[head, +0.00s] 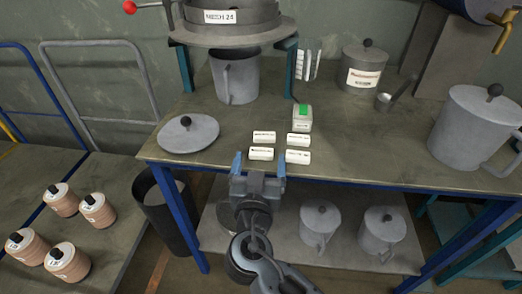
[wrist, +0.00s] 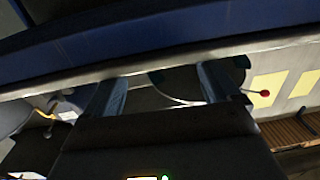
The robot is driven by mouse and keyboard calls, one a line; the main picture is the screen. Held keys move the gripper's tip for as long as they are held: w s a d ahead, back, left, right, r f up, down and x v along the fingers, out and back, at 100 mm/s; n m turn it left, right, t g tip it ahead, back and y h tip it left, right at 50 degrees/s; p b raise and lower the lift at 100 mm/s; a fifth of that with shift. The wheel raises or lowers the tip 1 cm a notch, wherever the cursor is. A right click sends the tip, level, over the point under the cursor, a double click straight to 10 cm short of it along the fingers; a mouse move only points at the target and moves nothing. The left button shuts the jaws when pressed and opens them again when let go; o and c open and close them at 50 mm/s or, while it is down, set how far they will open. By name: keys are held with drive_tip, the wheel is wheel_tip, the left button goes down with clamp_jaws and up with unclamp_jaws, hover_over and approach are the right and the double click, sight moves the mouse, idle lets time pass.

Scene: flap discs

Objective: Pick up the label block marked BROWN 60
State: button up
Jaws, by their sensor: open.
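Several small white label blocks lie on the workbench near its front edge: a back left block (head: 264,137), a back right block (head: 299,139), a front left block (head: 261,154) and a front right block (head: 298,157). Their print is too small to read, so I cannot tell which is BROWN 60. My gripper (head: 260,164) is open and empty at the bench's front edge, just in front of the front left block. In the wrist view, my gripper's two fingers (wrist: 163,84) stand apart, with no label block visible.
The workbench (head: 350,140) holds a round lid (head: 188,133), a green-topped box (head: 302,118) behind the blocks, a mug (head: 236,78) under the sieve, and a large jug (head: 473,125) at right. A dark bin (head: 165,210) stands left below. Lidded jars (head: 320,222) sit on the lower shelf.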

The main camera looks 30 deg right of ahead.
drive_tip(key=shift+x, duration=0.8)
drive_tip(key=shift+c, duration=0.2)
drive_tip(key=c, duration=1.1)
